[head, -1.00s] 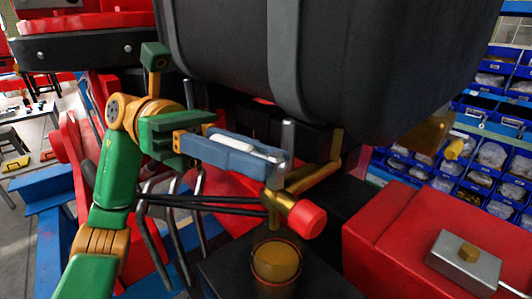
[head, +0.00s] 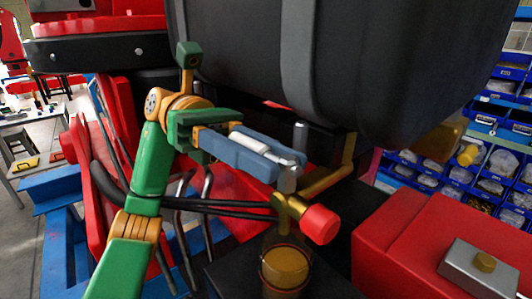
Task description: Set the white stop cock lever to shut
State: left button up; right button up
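The white stop cock lever (head: 250,143) lies along the gap between the two blue-grey fingers of my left gripper (head: 283,168). The fingers lie close along both sides of it and hide its lower side. The lever's right end meets a grey metal joint (head: 288,179) on top of a brass valve (head: 283,203). A red cap (head: 320,224) is on the valve's right branch. My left arm, green and orange, reaches in from the lower left. My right gripper is not in view.
A large black tank (head: 400,60) hangs directly above the gripper. A glass bowl with amber content (head: 285,268) sits below the valve. A red box (head: 410,235) with a grey block (head: 478,270) stands at the right. Black hoses (head: 200,206) run behind my arm.

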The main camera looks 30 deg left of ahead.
aim_at(233, 139)
pick_arm(q)
jog(key=shift+o, duration=0.9)
jog(key=v, duration=0.5)
jog(key=shift+a+r, duration=0.1)
jog(key=shift+a, duration=0.2)
jog(key=shift+w+a, duration=0.2)
jog(key=shift+a, duration=0.5)
